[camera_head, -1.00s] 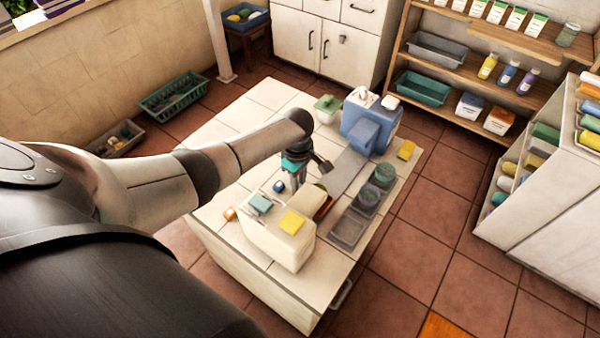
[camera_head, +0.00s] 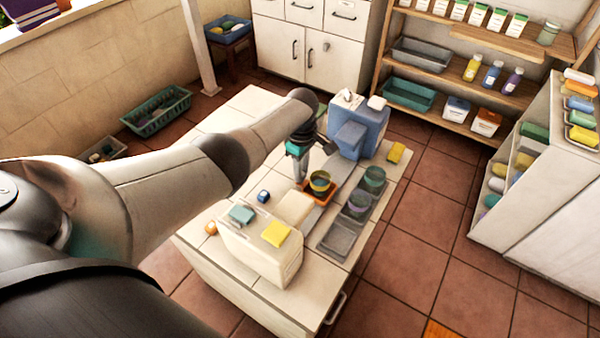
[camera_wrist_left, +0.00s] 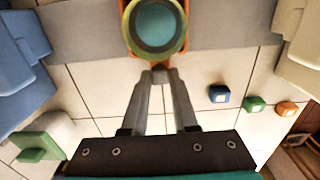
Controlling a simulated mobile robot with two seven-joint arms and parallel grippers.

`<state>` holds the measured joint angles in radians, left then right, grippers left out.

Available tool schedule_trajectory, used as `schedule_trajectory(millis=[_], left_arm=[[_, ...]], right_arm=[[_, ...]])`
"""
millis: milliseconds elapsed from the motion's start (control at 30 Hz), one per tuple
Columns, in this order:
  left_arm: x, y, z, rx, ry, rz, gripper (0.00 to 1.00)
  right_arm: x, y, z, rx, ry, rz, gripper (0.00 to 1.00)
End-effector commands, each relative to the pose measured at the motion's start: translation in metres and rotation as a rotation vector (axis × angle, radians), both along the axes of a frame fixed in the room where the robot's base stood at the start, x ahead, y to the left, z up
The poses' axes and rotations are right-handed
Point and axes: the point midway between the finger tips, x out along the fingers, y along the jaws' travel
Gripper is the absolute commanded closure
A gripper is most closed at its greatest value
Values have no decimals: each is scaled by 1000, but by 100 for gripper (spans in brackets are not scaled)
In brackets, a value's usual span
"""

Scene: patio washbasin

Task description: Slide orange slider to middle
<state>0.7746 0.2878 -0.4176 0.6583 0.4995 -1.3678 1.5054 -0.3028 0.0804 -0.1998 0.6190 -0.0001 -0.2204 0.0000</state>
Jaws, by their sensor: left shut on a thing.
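The orange slider (camera_head: 329,197) sits on a grey rail between the blue housing (camera_head: 364,122) and the cream block (camera_head: 262,262), roughly midway. A round cup with a yellow rim (camera_head: 320,182) stands on it. In the left wrist view the cup (camera_wrist_left: 154,22) covers most of the slider (camera_wrist_left: 163,63). My left gripper (camera_head: 302,179) points down at the slider's near-left side. In the left wrist view its fingertips (camera_wrist_left: 159,76) meet at the slider's edge, shut on a small part there, mostly hidden between them. My right gripper is not in view.
A grey tray (camera_head: 338,240) with two greenish cups lies beside the rail. Small blue (camera_wrist_left: 219,94), green (camera_wrist_left: 255,104) and orange (camera_wrist_left: 287,108) cubes lie on the tiled top. A yellow sponge-like block (camera_head: 396,152) lies near the far-right edge. Shelves stand behind.

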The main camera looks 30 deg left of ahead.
Motion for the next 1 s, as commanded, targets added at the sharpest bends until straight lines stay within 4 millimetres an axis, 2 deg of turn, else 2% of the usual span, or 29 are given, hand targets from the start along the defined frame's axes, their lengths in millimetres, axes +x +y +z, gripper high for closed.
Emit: schedule_trajectory(millis=[100, 133, 400, 633, 767, 867, 1000], left_arm=[[0, 2, 1, 5, 0, 0, 100], [0, 2, 1, 5, 0, 0, 72], [0, 1, 0, 2, 1, 0, 43], [0, 0, 0, 1, 1, 0, 43], [0, 0, 7, 0, 1, 0, 43], [0, 0, 20, -1, -1, 0, 43], [0, 0, 49, 0, -2, -1, 43]], right_arm=[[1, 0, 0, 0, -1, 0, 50], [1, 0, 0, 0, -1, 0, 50], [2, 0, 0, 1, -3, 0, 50], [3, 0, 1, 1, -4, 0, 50], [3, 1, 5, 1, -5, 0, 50], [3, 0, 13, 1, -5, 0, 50], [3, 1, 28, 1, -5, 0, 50]])
